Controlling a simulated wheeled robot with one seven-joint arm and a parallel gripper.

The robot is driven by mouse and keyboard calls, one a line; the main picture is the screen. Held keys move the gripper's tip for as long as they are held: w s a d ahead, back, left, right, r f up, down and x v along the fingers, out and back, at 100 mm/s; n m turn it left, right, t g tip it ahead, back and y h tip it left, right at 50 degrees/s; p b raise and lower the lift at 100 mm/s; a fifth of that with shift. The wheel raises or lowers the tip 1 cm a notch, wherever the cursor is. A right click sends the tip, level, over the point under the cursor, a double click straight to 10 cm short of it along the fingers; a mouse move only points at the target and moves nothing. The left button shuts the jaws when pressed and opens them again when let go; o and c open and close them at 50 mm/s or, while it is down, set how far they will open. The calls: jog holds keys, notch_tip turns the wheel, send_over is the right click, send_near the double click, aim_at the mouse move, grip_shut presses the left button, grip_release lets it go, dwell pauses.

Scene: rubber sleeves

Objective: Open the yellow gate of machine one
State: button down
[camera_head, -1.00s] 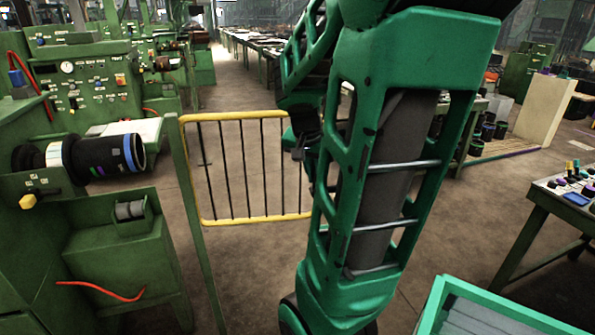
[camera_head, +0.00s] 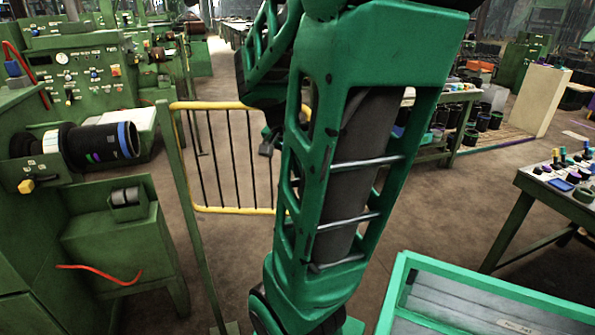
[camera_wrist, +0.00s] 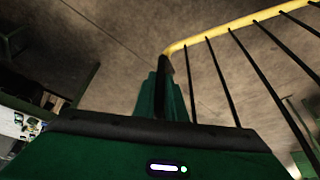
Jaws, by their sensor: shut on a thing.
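The yellow gate (camera_head: 230,105), a yellow tube frame with black bars, stands beside a green post (camera_head: 185,200) by the machine at the left. Its right end is hidden behind my arm in the head view. In the wrist view the gate's yellow rail (camera_wrist: 235,25) runs from the upper right down to a corner in front of my gripper (camera_wrist: 163,98). The green fingers are shut on the gate's end bar, below that corner. The fingertips are not clear in the head view.
Green machine one (camera_head: 110,215) with a black cylinder (camera_head: 95,145) stands at the left. A teal-rimmed bin (camera_head: 395,285) is at the lower right. A table with small parts (camera_head: 530,180) stands at the right. Brown floor (camera_head: 450,205) lies open between them.

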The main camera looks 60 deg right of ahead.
jog(key=c, duration=1.8)
grip_release()
jog(key=shift+w, duration=0.25)
jog(key=shift+s, duration=0.1)
jog(key=v, duration=1)
jog(key=shift+r, duration=0.4)
jog(key=shift+a, duration=0.15)
jog(key=a+f+n+y, duration=0.2)
jog(key=a+f+n, duration=0.4)
jog(key=a, duration=0.2)
jog(key=a+f+n+y, duration=0.2)
jog(key=a+f+n, duration=0.4)
jog(key=a, duration=0.3)
jog(key=shift+s+n+t+y, duration=0.3)
jog(key=shift+n+t+y, duration=0.1)
jog(key=shift+n, duration=0.2)
